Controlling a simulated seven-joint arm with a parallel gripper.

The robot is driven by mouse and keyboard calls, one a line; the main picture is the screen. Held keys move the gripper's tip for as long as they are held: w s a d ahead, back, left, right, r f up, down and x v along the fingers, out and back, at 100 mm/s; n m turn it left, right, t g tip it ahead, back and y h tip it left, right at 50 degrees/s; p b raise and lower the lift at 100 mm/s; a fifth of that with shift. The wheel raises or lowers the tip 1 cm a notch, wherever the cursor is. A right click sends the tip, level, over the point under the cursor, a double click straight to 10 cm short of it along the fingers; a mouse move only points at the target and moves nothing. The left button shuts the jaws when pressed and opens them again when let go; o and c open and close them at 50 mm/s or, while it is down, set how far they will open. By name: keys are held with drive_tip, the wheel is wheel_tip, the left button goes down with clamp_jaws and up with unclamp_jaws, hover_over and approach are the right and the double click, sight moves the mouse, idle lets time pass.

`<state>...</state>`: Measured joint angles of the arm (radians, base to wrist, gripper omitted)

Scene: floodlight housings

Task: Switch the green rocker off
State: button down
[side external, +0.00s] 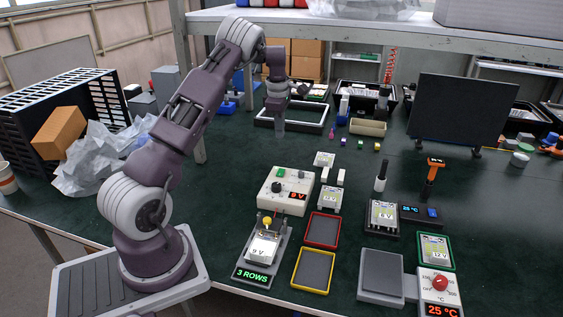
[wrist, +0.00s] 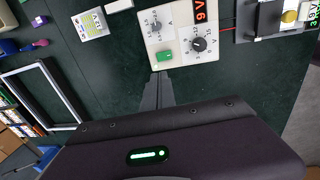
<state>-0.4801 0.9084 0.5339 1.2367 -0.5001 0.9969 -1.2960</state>
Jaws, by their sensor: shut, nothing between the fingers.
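The green rocker (side external: 281,172) sits on the top face of a cream power box (side external: 273,202), near its far left corner in the side view. The rocker also shows in the wrist view (wrist: 164,56), beside the box's edge. I cannot tell which way it is tilted. My gripper (side external: 279,128) points down, in the air behind the box, apart from the rocker. In the wrist view its shut, empty fingers (wrist: 156,76) end just below the rocker in the picture. The box has a black knob (wrist: 198,44) and a lit red voltage display (wrist: 206,10).
A black-and-white frame (side external: 292,119) lies behind my gripper. Small coloured blocks (side external: 344,142) are scattered right of it.

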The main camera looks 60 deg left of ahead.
sight(282, 170)
drive_tip(key=f, duration=0.4)
drive_tip(key=w+f, duration=0.1)
drive_tip(key=f, duration=0.4)
drive_tip(key=a+f, duration=0.1)
drive_tip(key=f, duration=0.4)
drive_tip(key=shift+w, duration=0.15)
drive_tip(key=shift+a+f, duration=0.1)
drive_tip(key=shift+f, duration=0.1)
drive_tip(key=shift+s+d+r, duration=0.1)
drive_tip(key=shift+s+d, duration=0.5)
wheel_tip(282, 170, up, 14)
drive_tip(key=s+d, duration=0.1)
